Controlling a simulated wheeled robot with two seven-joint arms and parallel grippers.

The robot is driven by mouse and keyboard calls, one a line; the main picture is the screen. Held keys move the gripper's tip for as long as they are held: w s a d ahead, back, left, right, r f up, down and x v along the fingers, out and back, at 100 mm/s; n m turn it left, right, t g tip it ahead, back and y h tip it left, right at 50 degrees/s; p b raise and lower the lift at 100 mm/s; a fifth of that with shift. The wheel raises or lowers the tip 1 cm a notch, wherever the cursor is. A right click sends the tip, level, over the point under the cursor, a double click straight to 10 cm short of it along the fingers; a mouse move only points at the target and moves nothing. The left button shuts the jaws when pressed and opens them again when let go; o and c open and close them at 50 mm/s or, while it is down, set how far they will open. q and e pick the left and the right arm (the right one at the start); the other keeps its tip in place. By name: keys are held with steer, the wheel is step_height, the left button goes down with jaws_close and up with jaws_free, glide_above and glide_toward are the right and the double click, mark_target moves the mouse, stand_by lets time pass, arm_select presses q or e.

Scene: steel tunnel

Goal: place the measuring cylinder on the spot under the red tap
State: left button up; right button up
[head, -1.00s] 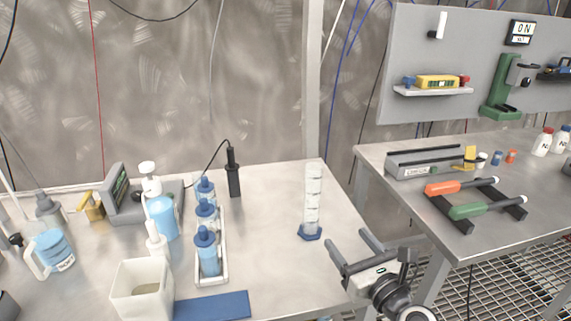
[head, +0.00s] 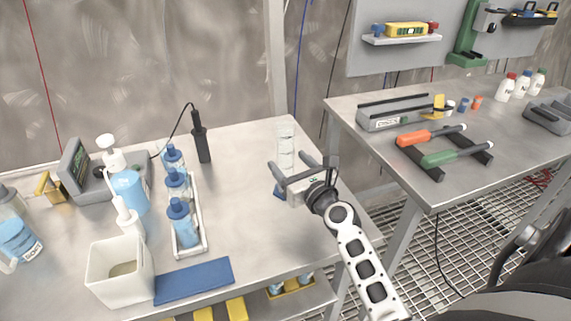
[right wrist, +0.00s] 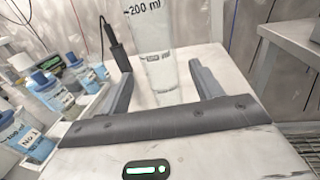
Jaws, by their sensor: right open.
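The measuring cylinder (head: 286,142) is clear with a blue foot and stands upright near the right end of the left table. In the right wrist view the cylinder (right wrist: 156,60) shows a "200 ml" mark and stands between and beyond the open fingers. My right gripper (head: 291,163) is open, its two fingers on either side of the cylinder; I cannot tell whether they touch it. It also shows in the right wrist view (right wrist: 160,88). My right gripper hides the lower part of the cylinder in the head view. No red tap is in view. My left gripper is not in view.
A white rack (head: 203,238) of blue-capped bottles, a white square container (head: 105,270) and a blue mat (head: 195,281) lie to the left. A black probe (head: 201,140) stands behind. The right table (head: 385,150) holds a tool rest with screwdrivers.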

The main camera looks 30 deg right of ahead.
steer(key=w, duration=0.3)
steer(key=w+b, duration=0.1)
steer(key=w, duration=0.1)
steer(key=shift+w+d+r, duration=0.1)
steer(key=shift+w+d, duration=0.05)
steer(key=shift+d, duration=0.2)
steer(key=c, duration=1.2)
